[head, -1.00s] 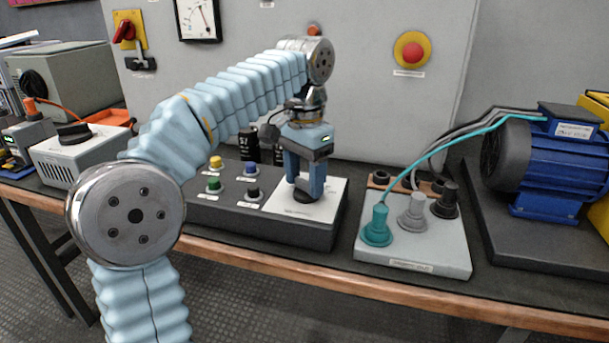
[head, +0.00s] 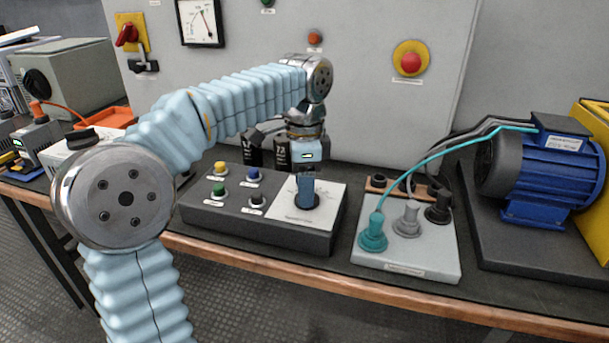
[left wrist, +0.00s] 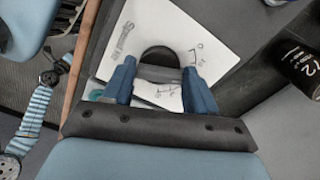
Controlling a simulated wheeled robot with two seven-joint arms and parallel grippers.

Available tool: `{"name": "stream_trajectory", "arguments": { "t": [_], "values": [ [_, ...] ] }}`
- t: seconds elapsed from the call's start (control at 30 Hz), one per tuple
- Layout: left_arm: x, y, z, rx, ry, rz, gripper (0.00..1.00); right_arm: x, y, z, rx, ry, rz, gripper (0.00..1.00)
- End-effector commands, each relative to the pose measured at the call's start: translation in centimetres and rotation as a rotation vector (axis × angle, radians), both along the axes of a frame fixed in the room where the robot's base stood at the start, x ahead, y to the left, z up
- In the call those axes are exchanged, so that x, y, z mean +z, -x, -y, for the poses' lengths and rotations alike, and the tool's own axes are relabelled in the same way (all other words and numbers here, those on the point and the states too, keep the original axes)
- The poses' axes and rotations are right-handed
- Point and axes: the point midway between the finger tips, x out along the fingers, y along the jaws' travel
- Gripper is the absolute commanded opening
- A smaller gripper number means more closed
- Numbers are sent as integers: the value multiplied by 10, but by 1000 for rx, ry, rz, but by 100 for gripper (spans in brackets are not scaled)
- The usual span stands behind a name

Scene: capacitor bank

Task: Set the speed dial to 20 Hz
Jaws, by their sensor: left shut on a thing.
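The speed dial (head: 313,206) is a black round knob on the white plate (head: 330,204) at the right end of a dark control box (head: 262,231). My left gripper (head: 306,192) points down at it and is shut on it. In the left wrist view, the two blue fingers of my left gripper (left wrist: 158,84) stand on either side of the black dial (left wrist: 158,56). Scale marks show on the plate there, but the pointer and its setting cannot be read. My right gripper is not in view.
Yellow, blue, green and black buttons (head: 219,168) sit left of the plate. Dark cylinders (head: 281,154) stand behind the box. A plug board (head: 405,255) with teal, grey and black plugs lies to the right, beside a blue motor (head: 545,170).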

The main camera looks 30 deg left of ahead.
Motion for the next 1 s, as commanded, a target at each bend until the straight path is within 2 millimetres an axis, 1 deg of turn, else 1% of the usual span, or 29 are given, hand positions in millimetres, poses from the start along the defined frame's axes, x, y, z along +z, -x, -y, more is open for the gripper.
{"name": "stream_trajectory", "arguments": {
  "t": [0.03,0.1,0.4,0.9,0.93,1.0],
  "values": [
    [3,0,0,-27,0,3,27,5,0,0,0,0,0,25],
    [3,-1,0,-66,1,3,27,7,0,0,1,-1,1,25],
    [2,-1,0,-166,0,5,27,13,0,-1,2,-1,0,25],
    [1,-2,0,-183,1,6,27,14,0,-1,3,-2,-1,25],
    [1,-2,0,-183,1,6,62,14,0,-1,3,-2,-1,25],
    [1,-1,0,-182,1,6,73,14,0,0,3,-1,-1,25]
  ]
}}
